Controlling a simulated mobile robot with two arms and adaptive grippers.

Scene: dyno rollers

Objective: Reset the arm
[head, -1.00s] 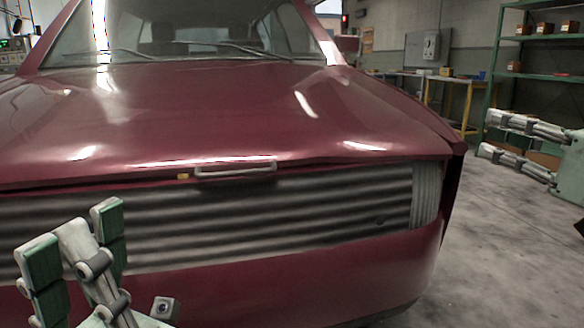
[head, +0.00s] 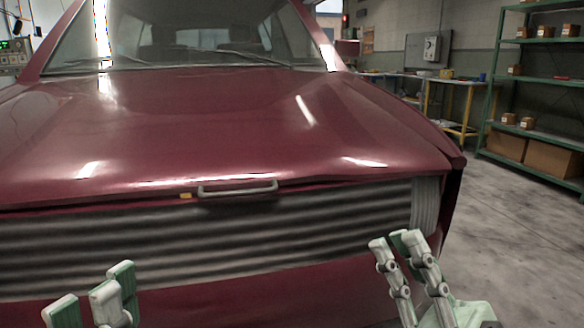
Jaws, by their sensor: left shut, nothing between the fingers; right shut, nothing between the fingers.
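My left gripper (head: 97,295) is at the bottom left of the head view, in front of the car's lower front. Only its upper finger parts show; it is shut and empty. My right gripper (head: 402,246) is at the lower right, its fingers pointing up in front of the grille's right end. It is shut with nothing in it. Neither gripper is seen to hold the car. The dark red car (head: 240,130) faces me with its hood down. A grey handle (head: 237,188) sits at the hood's front edge, well above and between both grippers.
The ribbed grille (head: 220,240) spans the car's front close to both grippers. A green shelf rack (head: 487,100) with boxes stands at the back right. A workbench (head: 465,82) stands by the back wall. The grey floor (head: 520,240) at the right is clear.

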